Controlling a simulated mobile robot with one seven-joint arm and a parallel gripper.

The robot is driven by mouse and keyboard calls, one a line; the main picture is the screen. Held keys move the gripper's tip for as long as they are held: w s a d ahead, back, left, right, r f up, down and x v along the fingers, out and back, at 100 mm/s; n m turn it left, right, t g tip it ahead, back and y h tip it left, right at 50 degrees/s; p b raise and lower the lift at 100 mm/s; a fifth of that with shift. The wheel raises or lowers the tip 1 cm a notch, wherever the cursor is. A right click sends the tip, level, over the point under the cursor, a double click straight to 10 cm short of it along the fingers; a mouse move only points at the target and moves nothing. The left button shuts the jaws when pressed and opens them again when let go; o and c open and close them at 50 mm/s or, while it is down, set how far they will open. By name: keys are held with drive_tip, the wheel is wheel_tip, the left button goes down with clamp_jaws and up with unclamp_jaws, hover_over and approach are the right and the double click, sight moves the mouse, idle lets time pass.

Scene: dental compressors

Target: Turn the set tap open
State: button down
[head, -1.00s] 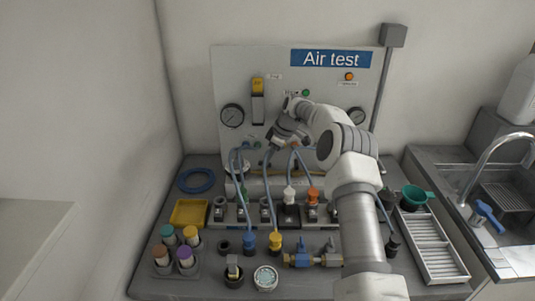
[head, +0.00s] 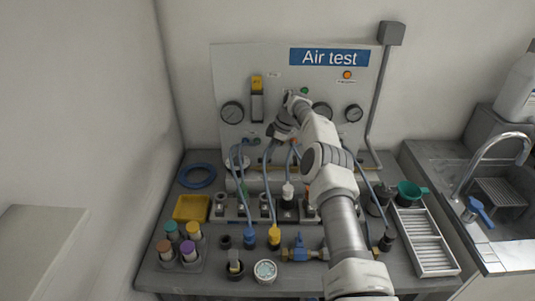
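No tap is visibly marked as the set tap. A tap with a blue handle (head: 300,247) and brass ends lies at the front of the bench; my arm covers what is to its right. A yellow-topped lever or switch (head: 257,83) is on the upright "Air test" panel (head: 275,63). My gripper (head: 274,137) is at the panel's lower middle, above the blue hoses and well behind the blue-handled tap. Its fingers are small and dark, so I cannot tell whether they are open or shut, or touching anything.
Gauges (head: 232,113) and lamps (head: 347,75) are on the panel. Blue hoses (head: 268,180) loop to a row of connectors below my arm. A yellow tray (head: 191,208) and capped bottles (head: 188,250) stand left. A slatted tray (head: 424,240) and sink tap (head: 490,160) are right.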

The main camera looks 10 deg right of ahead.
idle(0.8)
drive_tip(key=c, duration=0.8)
unclamp_jaws()
drive_tip(key=shift+c, duration=0.2)
drive_tip(key=p+v, duration=1.4)
drive_tip(key=v, duration=0.3)
drive_tip(key=shift+r, duration=0.2)
drive_tip(key=shift+w, duration=0.1)
